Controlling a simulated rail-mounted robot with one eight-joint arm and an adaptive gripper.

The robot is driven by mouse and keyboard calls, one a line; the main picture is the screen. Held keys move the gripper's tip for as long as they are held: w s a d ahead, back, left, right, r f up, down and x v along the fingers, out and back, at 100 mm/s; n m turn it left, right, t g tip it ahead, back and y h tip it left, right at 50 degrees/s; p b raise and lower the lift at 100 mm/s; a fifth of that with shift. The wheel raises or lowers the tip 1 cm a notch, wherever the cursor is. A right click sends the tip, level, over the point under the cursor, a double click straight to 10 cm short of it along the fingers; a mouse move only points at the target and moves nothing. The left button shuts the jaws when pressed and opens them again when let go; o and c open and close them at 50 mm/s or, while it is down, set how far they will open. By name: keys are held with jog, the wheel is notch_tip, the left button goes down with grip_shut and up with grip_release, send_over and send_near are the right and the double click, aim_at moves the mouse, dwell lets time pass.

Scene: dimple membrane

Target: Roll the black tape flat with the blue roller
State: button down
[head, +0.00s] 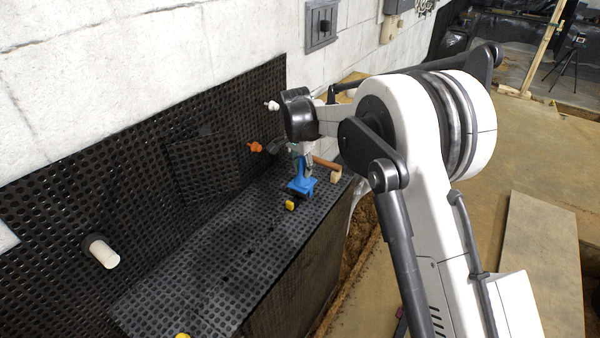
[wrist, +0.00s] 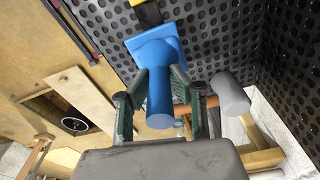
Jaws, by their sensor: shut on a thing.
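The blue roller (head: 302,184) is on or just above the dimpled black ledge in the head view; contact is unclear. In the wrist view the blue roller (wrist: 160,92) shows a round handle and a flat square end pointing away from me. My gripper (wrist: 159,78) is shut on the handle, with a dark green finger on each side. In the head view my gripper (head: 301,158) is partly hidden by my wrist.
A yellow piece (head: 290,205) lies close to the roller; another (head: 183,336) shows at the bottom edge. A mallet-like wooden tool (head: 328,166) lies behind the roller. A white pipe (head: 105,252) and an orange fitting (head: 254,147) stick out from the wall. The ledge's middle is clear.

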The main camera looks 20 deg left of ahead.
jog(key=w, duration=0.2)
jog(key=w+d, duration=0.1)
jog(key=w, duration=0.1)
jog(key=shift+w+r, duration=0.1)
jog(key=shift+w, duration=0.15)
jog(key=shift+r, duration=0.1)
notch_tip(320, 180, up, 7)
jog(key=p, duration=0.2)
dwell(0.8)
dwell(0.3)
